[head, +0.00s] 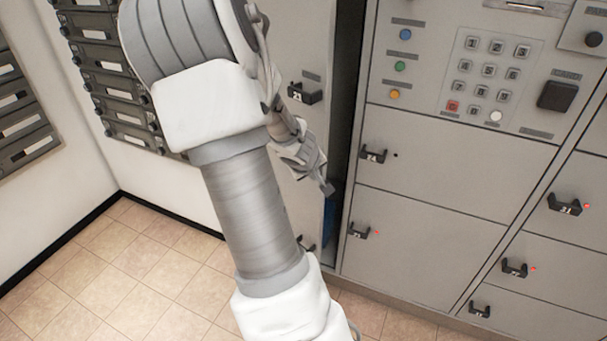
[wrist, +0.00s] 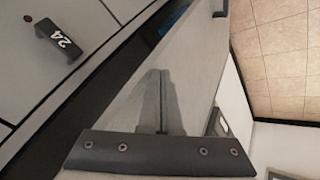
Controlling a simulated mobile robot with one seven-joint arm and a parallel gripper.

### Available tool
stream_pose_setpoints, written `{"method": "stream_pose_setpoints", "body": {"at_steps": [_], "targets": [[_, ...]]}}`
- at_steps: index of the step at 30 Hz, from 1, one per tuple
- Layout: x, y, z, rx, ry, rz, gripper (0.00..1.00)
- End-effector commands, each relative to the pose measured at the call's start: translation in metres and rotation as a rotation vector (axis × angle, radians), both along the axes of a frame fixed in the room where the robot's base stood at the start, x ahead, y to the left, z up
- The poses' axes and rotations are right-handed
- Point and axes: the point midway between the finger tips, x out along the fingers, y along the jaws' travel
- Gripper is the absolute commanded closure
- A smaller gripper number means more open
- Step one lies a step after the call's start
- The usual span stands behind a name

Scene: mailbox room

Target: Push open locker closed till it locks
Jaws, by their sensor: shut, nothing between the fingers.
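The open locker door (head: 318,45) is a light grey panel left of a dark gap in the head view, partly hidden behind my arm. It bears a black handle (head: 305,93). Through the gap the dark locker inside (head: 346,95) shows, with something blue (head: 330,212) low down. In the wrist view the door (wrist: 196,58) stands out at a slant, with the dark gap to its left. My gripper (head: 327,188) is shut and empty, in front of the door near its free edge. Its fingers (wrist: 161,100) point along the door panel; I cannot tell whether they touch it.
Closed lockers (head: 425,240) with black handles stand to the right, below a keypad (head: 487,75). A locker handle marked 24 (wrist: 60,40) shows in the wrist view. Mailboxes (head: 110,75) line the left wall. Tiled floor (head: 110,270) is clear at lower left.

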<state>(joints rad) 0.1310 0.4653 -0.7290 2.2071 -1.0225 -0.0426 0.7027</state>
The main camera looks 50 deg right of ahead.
Motion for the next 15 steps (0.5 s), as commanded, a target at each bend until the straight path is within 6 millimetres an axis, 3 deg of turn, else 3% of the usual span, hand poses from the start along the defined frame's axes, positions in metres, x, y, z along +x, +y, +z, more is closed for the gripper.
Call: {"method": "stream_pose_setpoints", "body": {"at_steps": [15], "targets": [[-0.005, -0.061, 0.006, 0.0, -0.001, 0.243, 1.0]]}}
